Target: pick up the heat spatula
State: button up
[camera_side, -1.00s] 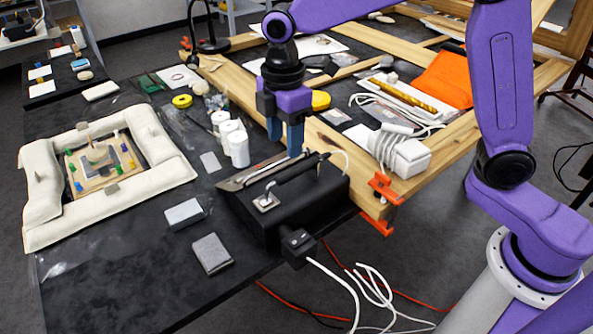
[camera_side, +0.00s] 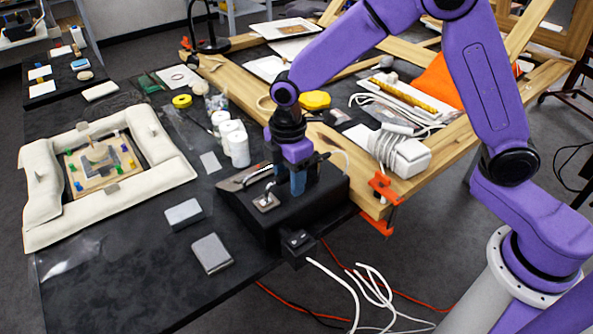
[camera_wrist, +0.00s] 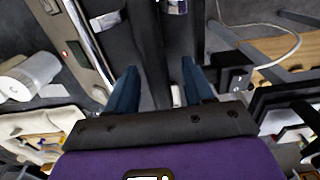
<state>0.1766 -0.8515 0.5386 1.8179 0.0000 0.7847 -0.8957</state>
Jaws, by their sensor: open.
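The heat spatula (camera_side: 322,157) is a slim black-handled tool lying on top of a black box-shaped station (camera_side: 322,199). Its dark handle also shows in the wrist view (camera_wrist: 149,45), running lengthwise between the two fingers. My gripper (camera_side: 298,188) is low over the station with its blue fingers pointing down. In the wrist view my gripper (camera_wrist: 160,68) is open, with one finger on each side of the handle and a gap at both sides. The side view hides the middle of the handle behind the fingers, and I cannot tell how deep they reach.
Grey blocks (camera_side: 184,214) lie left of the station, and white jars (camera_side: 238,149) stand behind it. A cushioned frame (camera_side: 45,205) is at the left. A wooden frame with an orange clamp (camera_side: 386,190) borders the right. White cables (camera_side: 350,280) hang off the front edge.

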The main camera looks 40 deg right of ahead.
grip_shut()
